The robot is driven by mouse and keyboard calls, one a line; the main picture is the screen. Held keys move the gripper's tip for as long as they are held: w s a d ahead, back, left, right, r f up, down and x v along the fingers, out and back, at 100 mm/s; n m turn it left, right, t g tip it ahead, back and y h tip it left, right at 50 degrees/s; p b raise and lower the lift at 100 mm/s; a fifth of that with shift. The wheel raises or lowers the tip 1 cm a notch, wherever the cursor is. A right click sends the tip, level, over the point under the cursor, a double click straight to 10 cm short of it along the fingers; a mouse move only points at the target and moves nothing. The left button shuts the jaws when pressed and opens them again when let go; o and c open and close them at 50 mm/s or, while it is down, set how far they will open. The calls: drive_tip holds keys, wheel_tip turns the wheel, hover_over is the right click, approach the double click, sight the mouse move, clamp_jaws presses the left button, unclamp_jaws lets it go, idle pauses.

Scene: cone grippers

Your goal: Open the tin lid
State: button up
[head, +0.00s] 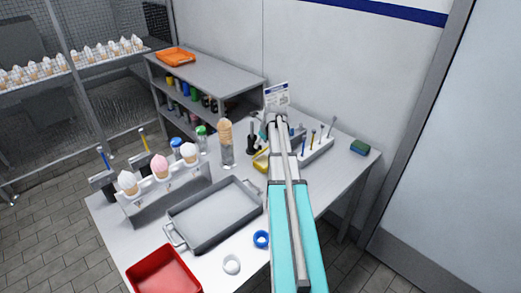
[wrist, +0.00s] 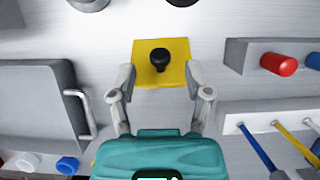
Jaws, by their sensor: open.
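The yellow square lid (wrist: 145,72) with a round black knob (wrist: 160,56) is in the upper middle of the wrist view, seen from above. My gripper (wrist: 160,80) is open, with one finger at each side of the lid and the knob centred between them. I cannot tell whether the fingers touch the lid. In the head view a yellow piece (head: 261,161) shows just left of my arm, on the table. My arm hides the rest of it and the fingertips there. The tin's sides cannot be made out under the lid.
A grey handled tray (head: 213,214) lies left of my arm, with a cone rack (head: 165,197) behind it. A tool holder (head: 317,149) stands right of my arm.

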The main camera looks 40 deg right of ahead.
drive_tip(key=shift+b+x, duration=0.6)
drive_tip(key=shift+x, duration=0.3)
clamp_jaws()
